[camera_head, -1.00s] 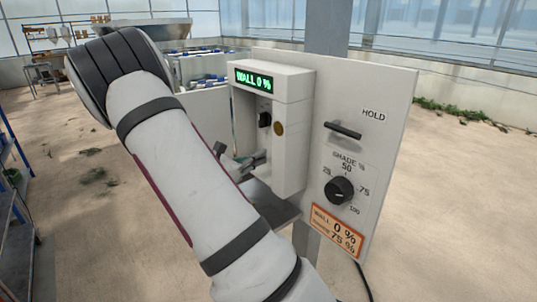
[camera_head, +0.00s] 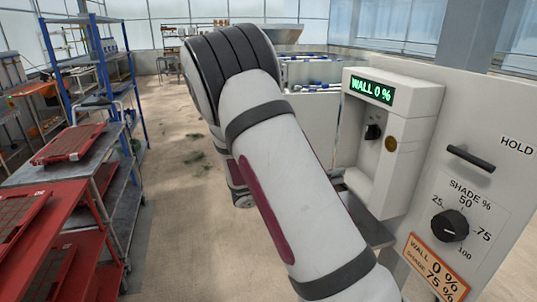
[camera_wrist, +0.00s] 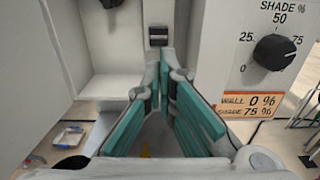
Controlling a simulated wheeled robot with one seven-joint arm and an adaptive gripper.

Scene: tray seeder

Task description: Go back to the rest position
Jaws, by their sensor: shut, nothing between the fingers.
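My gripper (camera_wrist: 164,72) is shut and empty in the wrist view, its teal-padded fingers meeting at the tips. The tips are in front of the white control box (camera_wrist: 115,78), below its small dark switch (camera_wrist: 158,36); I cannot tell the exact gap. In the head view my arm crosses the middle and hides the gripper. There the control box (camera_head: 411,103) shows a green "WALL 0 %" display (camera_head: 371,88). Right of it, the panel (camera_head: 487,105) carries a black shade knob (camera_head: 450,226) and an orange-edged card (camera_head: 436,268) reading wall 0 %, shade 75 %.
A black HOLD handle (camera_head: 470,158) sticks out of the panel. A blue-framed rack (camera_head: 130,85) and red trays (camera_head: 68,144) stand at the left. Sandy floor (camera_head: 180,215) lies open between the rack and my arm.

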